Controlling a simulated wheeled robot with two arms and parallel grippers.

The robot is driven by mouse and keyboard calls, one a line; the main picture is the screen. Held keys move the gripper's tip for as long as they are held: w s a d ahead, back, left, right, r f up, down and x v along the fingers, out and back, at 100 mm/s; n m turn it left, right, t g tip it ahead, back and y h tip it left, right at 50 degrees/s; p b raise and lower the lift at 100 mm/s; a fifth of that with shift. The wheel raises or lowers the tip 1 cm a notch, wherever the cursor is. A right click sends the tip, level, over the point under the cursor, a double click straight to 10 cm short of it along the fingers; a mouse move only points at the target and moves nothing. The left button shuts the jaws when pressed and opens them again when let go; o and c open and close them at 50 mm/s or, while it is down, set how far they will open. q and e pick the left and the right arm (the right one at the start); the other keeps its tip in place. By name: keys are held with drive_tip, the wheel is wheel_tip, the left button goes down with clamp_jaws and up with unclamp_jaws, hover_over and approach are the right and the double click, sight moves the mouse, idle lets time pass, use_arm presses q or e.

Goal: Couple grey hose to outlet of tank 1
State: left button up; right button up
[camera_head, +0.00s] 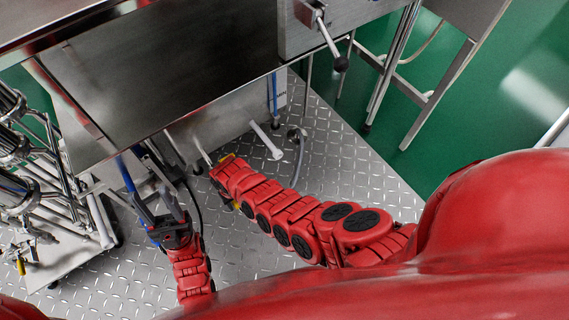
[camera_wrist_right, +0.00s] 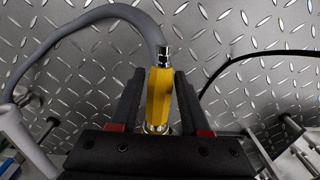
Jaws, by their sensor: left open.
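A yellow coupling (camera_wrist_right: 159,95) with a metal neck sits between the fingers of my right gripper (camera_wrist_right: 160,88), which is shut on it. The grey hose (camera_wrist_right: 95,20) leaves the neck and curves to the left. In the head view the hose (camera_head: 300,160) runs behind my right arm. My right gripper (camera_head: 224,168) is low, beside the steel tank's underside, with a bit of yellow showing. My left gripper (camera_head: 158,215) is open, left of and nearer than the right one, beside a blue hose (camera_head: 126,174). I cannot make out tank 1's outlet clearly; a thin pale pipe (camera_head: 201,150) ends close to my right gripper.
The steel tank body (camera_head: 165,75) overhangs the work area. A white pipe (camera_head: 266,141) slants down behind my right arm. A rack of pipes and valves (camera_head: 50,190) stands at the left. A black hose (camera_wrist_right: 250,57) lies over the diamond-plate floor (camera_head: 350,165), which is clear at the right.

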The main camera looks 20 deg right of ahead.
drive_tip(key=shift+o, duration=1.3)
wheel_tip(320, 180, up, 17)
drive_tip(key=p, duration=0.6)
drive_tip(key=shift+r, duration=0.2)
drive_tip(key=shift+s, duration=0.1)
